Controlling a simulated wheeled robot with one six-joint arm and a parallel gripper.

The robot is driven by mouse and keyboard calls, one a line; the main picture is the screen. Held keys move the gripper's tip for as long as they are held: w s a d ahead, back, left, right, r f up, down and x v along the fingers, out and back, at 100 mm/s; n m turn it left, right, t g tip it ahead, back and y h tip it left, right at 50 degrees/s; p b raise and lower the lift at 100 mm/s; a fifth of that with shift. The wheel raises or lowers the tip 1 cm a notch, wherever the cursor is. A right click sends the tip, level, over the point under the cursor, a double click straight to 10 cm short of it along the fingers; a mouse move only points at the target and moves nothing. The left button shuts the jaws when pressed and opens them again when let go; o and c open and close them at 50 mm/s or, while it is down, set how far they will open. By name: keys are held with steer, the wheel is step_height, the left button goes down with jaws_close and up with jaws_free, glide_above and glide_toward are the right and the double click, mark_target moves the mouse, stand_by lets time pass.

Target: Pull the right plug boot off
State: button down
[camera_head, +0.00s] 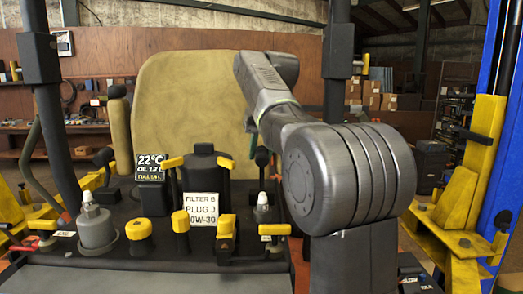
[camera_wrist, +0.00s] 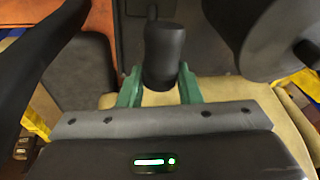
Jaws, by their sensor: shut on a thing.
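In the wrist view, my gripper (camera_wrist: 160,86) has its two green fingers closed on either side of a black, round-topped cylinder (camera_wrist: 164,52), which I take to be the right plug boot. In the head view, my arm covers the right side of the seat, and only a sliver of green finger shows beside the wrist. The boot cannot be made out clearly there.
A yellowish seat (camera_head: 185,100) stands behind the console. The console carries levers, yellow knobs (camera_head: 138,229), a white-tipped plug-like part (camera_head: 88,198) and a paper label (camera_head: 202,209). Dark roof posts flank it. A blue and yellow lift post (camera_head: 485,130) stands at the right.

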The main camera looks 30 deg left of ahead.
steer(key=shift+f, duration=0.5)
steer(key=c, duration=1.4)
jaws_free()
steer(key=shift+c, duration=0.2)
steer(key=o, duration=0.4)
steer(key=shift+w, duration=0.1)
steer(key=shift+c, duration=0.2)
steer(key=shift+w, duration=0.1)
steer(key=shift+r, duration=0.25)
steer(key=shift+d+r, duration=0.1)
steer(key=shift+r, duration=0.35)
steer(key=shift+v, duration=3.2)
steer(key=shift+s+d+r, duration=0.2)
steer(key=shift+s+d, duration=0.05)
steer(key=shift+s, duration=0.15)
